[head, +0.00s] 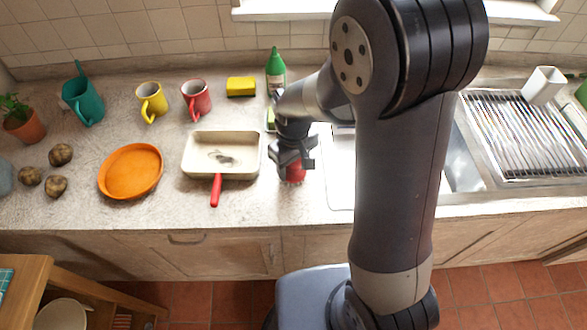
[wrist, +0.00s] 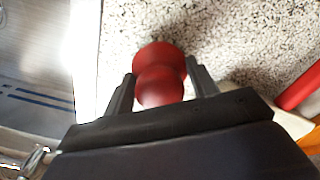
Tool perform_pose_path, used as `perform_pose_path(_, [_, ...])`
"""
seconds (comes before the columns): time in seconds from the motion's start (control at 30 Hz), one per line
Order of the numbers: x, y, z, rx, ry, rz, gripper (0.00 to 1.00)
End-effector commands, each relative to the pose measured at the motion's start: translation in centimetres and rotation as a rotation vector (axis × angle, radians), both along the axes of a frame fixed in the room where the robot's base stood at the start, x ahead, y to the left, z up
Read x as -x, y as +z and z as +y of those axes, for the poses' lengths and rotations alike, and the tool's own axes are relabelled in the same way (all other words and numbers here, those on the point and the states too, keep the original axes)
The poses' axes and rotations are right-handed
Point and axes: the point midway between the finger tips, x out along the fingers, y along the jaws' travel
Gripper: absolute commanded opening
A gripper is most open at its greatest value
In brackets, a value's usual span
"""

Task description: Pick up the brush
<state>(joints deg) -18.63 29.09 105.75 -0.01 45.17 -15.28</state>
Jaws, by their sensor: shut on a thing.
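The brush (head: 295,174) shows as a red rounded piece under my gripper (head: 293,158), on the counter between the pan and the sink. In the wrist view its red, knob-shaped handle (wrist: 160,62) sits between the two dark fingers of my gripper (wrist: 160,82), which are shut on it. The brush looks upright. Its underside is hidden in the wrist view, and I cannot tell whether it touches the counter.
A cream pan (head: 193,172) with a red handle (head: 215,190) lies just left of the brush. A green bottle (head: 276,70) and a yellow sponge (head: 241,86) stand behind. A sink and dish rack (head: 524,137) are to the right. An orange plate (head: 131,171) lies further left.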

Motion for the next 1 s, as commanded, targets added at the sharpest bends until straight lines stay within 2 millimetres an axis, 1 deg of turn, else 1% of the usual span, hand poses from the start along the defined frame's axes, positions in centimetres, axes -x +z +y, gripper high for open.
perform_pose_path(0.03, [0.0,0.0,0.0,0.000,0.000,0.000,0.44])
perform_pose_path(0.2, [0.0,0.0,0.0,0.000,0.000,0.000,0.31])
perform_pose_path(0.43, [0.0,0.1,0.0,-0.001,0.000,-0.001,0.31])
perform_pose_path(0.53, [-0.1,0.8,0.0,-0.001,0.000,-0.004,0.31])
perform_pose_path(0.67, [-0.1,2.8,0.0,-0.002,0.000,-0.007,0.31])
perform_pose_path(0.9, [-0.1,7.4,0.0,-0.002,0.000,-0.006,0.31])
perform_pose_path(1.0, [-0.1,8.8,0.0,-0.001,0.000,-0.004,0.31])
